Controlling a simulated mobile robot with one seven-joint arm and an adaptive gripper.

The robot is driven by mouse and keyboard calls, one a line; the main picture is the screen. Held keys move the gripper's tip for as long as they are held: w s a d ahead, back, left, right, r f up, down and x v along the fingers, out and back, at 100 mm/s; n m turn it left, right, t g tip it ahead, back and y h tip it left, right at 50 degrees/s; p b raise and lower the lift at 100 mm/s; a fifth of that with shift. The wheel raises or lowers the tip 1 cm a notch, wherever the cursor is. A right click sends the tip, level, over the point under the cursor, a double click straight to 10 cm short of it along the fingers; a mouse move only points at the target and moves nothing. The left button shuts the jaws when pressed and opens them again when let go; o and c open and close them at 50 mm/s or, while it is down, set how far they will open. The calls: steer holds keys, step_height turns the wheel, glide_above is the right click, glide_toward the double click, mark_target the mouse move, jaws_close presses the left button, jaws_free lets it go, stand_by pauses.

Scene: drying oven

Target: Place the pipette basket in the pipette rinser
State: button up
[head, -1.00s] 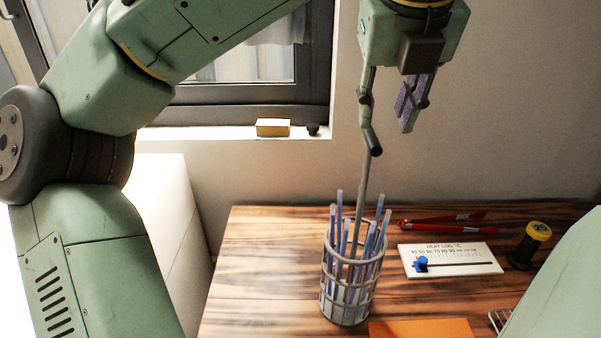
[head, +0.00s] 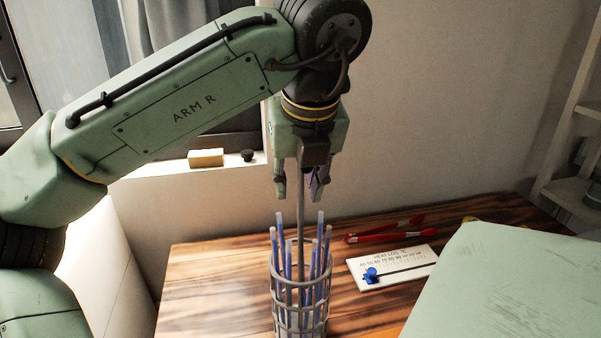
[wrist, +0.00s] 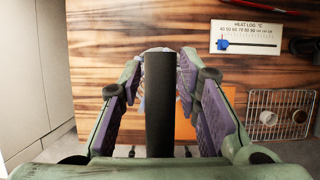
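The pipette basket (head: 275,290) is a grey wire cylinder on the wooden table, holding several blue-white pipettes. Its thin grey rod (head: 300,225) rises from it to my gripper (head: 299,190). My gripper points down above the basket, its fingers apart on either side of the rod. In the wrist view, the dark handle (wrist: 159,105) lies between the purple-padded fingers of my gripper (wrist: 163,85), with gaps on both sides. The basket is mostly hidden there behind the handle and fingers. I cannot make out a pipette rinser in either view.
A white heat log board (head: 392,266) with a blue slider lies right of the basket. Red-handled tongs (head: 385,231) lie behind it. A wire rack (wrist: 283,113) with small items and an orange sheet (wrist: 184,127) are nearby. A yellow block (head: 206,157) sits on the sill.

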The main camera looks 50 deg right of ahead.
steer(key=shift+f, duration=0.15)
jaws_close()
stand_by(1.0)
